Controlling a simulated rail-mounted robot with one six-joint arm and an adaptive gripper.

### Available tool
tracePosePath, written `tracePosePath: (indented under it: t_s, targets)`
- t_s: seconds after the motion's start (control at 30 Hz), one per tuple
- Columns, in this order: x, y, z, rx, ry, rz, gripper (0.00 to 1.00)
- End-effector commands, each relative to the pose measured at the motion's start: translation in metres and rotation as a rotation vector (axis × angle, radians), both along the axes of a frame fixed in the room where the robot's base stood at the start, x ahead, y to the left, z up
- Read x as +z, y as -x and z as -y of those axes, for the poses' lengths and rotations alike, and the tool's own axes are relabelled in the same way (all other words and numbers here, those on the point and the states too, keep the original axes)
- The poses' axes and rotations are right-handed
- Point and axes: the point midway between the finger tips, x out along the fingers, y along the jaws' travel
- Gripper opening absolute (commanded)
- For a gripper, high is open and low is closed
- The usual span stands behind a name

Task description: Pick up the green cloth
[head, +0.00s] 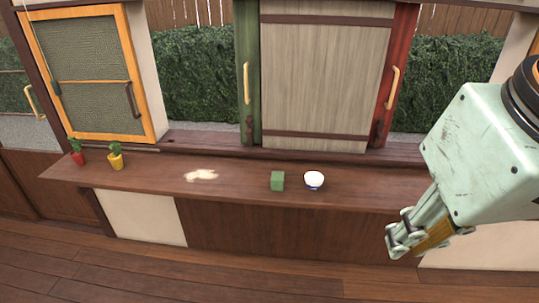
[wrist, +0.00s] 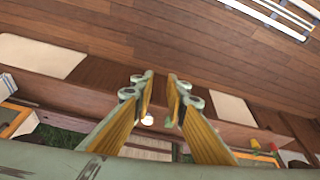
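The green cloth (head: 277,181) looks like a small folded green block and lies on the wooden counter, just left of the white bowl. In the wrist view a bit of green (wrist: 168,123) shows between my fingers, partly hidden by the right one. My gripper (head: 402,238) hangs in front of the counter at the right, well apart from the cloth. In the wrist view my gripper (wrist: 157,78) has its two fingers apart with nothing held between them.
A white bowl (head: 314,180) stands close to the cloth's right. A red-potted plant (head: 77,158) and a yellow-potted plant (head: 116,161) stand at the counter's left end. The wooden counter (head: 240,187) is otherwise clear.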

Motion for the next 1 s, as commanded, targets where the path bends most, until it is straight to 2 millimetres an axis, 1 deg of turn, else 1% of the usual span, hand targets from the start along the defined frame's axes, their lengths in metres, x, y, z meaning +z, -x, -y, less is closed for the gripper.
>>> tracePosePath:
  t_s: [0.13,0.5,0.57,0.87,1.0]
  targets:
    - [0.0000,0.0000,0.0000,0.000,0.000,0.000,0.14]
    - [0.0000,0.0000,0.0000,0.000,0.000,0.000,0.48]
    - [0.0000,0.0000,0.0000,0.000,0.000,0.000,0.52]
    - [0.0004,-0.0004,-0.0001,0.001,0.000,0.000,0.52]
    - [0.0025,-0.0044,-0.0005,0.010,0.002,-0.002,0.52]
